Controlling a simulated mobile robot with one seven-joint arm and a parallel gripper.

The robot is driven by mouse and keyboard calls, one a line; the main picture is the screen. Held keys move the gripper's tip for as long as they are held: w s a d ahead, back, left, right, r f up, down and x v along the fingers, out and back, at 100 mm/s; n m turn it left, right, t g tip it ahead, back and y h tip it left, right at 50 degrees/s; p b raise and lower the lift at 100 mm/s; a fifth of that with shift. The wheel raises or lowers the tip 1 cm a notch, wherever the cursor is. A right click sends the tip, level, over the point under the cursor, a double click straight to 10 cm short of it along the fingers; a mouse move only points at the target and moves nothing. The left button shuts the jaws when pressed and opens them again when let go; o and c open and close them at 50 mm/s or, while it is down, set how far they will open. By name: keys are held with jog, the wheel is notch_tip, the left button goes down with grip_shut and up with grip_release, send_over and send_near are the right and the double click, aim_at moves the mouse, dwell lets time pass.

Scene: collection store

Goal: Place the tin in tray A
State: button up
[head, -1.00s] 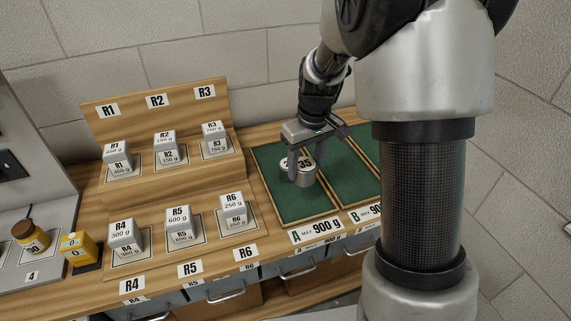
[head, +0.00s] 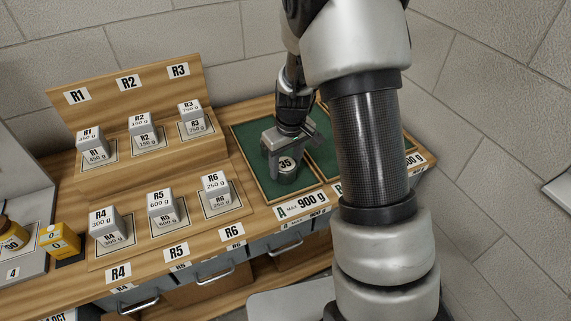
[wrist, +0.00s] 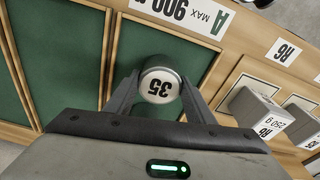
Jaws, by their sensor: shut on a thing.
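The tin is a short grey cylinder (head: 286,170) with a white top marked 35. It is over the green floor of tray A (head: 256,134), which has a wooden rim and a label reading A max 900 g. My gripper (head: 284,168) points down with its fingers around the tin. In the wrist view the tin (wrist: 160,84) sits between the two fingers, shut on its sides. I cannot tell whether its base touches the tray floor. Tray B lies to the right of tray A, partly hidden by my arm.
Grey weight blocks stand left of the trays, such as R6 (head: 216,187), R5 (head: 161,204) and R3 (head: 190,112). A yellow box (head: 58,240) and a brown-capped jar (head: 12,234) are at the far left. A wall stands behind the bench.

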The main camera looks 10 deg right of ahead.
jog(key=shift+f, duration=0.1)
jog(key=o, duration=1.1)
